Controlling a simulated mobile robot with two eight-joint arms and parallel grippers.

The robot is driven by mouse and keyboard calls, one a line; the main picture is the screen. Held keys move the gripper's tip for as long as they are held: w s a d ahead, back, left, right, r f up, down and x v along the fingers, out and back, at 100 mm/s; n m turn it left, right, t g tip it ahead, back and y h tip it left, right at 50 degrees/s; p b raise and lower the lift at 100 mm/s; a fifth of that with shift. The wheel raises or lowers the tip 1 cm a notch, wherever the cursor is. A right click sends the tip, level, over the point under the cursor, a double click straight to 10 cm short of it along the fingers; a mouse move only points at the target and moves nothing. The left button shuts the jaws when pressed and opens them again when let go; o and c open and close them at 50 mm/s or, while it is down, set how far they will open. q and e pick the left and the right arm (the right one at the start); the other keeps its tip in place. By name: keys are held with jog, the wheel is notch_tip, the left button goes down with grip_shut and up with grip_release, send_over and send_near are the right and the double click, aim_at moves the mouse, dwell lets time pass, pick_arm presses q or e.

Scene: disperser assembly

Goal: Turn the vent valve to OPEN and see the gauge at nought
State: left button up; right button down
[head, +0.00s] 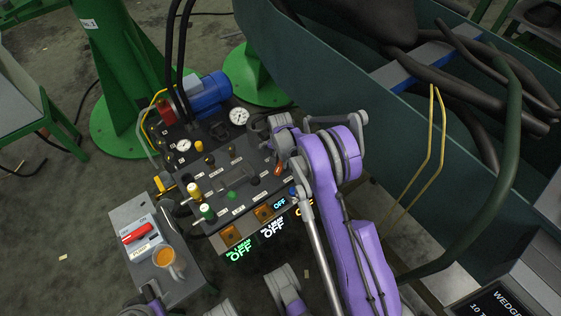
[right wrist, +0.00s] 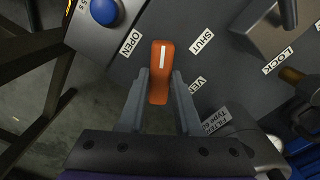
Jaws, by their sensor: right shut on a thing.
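The vent valve's orange lever (right wrist: 161,82), with a white stripe, stands between the two fingers of my right gripper (right wrist: 160,74) in the right wrist view. My right gripper is shut on it. The stripe points up the picture, between the OPEN label (right wrist: 131,42) at left and the SHUT label (right wrist: 203,40) at right. In the head view the orange lever (head: 281,168) shows at the panel's right side, below my right gripper (head: 284,155). A large white gauge (head: 238,116) and a smaller gauge (head: 183,145) stand on the panel; their needles are too small to read.
A blue knob (right wrist: 103,10) sits beside OPEN. The dark panel (head: 232,190) carries several other knobs and levers. A blue motor (head: 208,91) stands behind it. A green trough (head: 345,60) is at right.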

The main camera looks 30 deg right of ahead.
aim_at(281, 164)
jog(key=n, duration=0.5)
jog(key=shift+n, duration=0.3)
jog(key=n, duration=0.5)
jog(key=shift+n+p, duration=0.3)
jog(key=shift+n, duration=0.3)
jog(key=c, duration=0.6)
grip_release()
notch_tip(281, 164, up, 11)
jog(key=p, duration=0.2)
jog(key=shift+p, duration=0.35)
